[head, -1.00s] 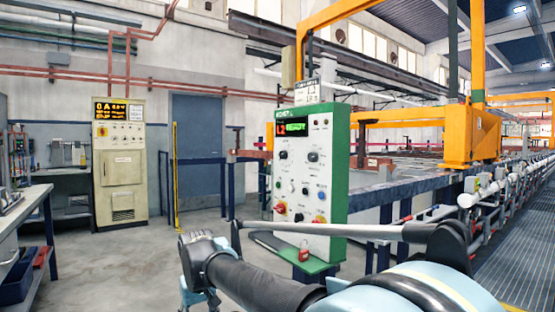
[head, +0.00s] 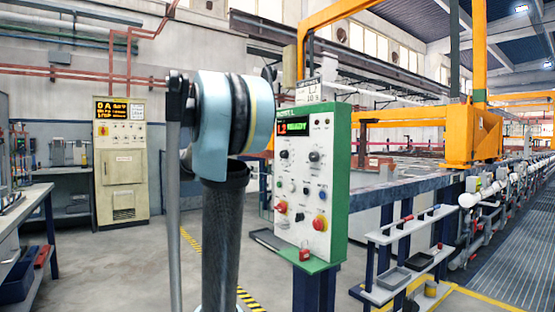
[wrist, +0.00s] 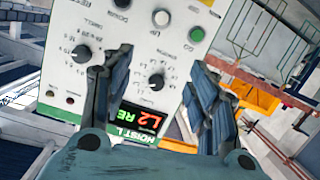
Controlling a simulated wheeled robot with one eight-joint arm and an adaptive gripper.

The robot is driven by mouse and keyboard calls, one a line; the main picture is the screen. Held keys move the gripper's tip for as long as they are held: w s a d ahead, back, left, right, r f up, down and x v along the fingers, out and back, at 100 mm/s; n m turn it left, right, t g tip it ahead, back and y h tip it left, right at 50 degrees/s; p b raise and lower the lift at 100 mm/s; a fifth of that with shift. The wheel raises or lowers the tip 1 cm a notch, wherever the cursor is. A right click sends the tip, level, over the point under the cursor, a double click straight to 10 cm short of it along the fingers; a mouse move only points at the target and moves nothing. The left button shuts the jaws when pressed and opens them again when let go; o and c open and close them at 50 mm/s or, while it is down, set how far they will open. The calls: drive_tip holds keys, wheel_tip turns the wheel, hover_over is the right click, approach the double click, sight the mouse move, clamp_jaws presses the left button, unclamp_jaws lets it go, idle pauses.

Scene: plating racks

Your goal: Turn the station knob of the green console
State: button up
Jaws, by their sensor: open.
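The green console (head: 336,185) stands at centre in the head view, its white front panel bearing knobs, buttons and a display reading "L2 READY" (head: 295,128). Two dark knobs sit below the display, one at left (head: 284,154) and one at right (head: 314,156). I cannot read which is the station knob. In the wrist view the panel is upside down; one knob (wrist: 157,82) appears between my fingers and the other (wrist: 82,53) lies left of them. My gripper (wrist: 159,60) is open and empty, facing the panel; contact is not visible. My arm hides it in the head view.
A beige cabinet (head: 120,160) stands at the left back, and a workbench (head: 22,225) at the left edge. A low shelf (head: 405,260) with trays stands right of the console. An orange gantry (head: 470,135) rises behind.

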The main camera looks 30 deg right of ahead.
drive_tip(key=w+d+r+m+h, duration=0.1)
drive_tip(key=w+r+m+h, duration=0.1)
drive_tip(key=w+r, duration=0.3)
approach(282, 155)
drive_tip(key=d, duration=0.5)
drive_tip(key=w+d, duration=0.1)
drive_tip(key=d, duration=0.2)
drive_tip(key=shift+d+f, duration=0.2)
drive_tip(key=shift+d, duration=0.05)
drive_tip(key=c, duration=1.1)
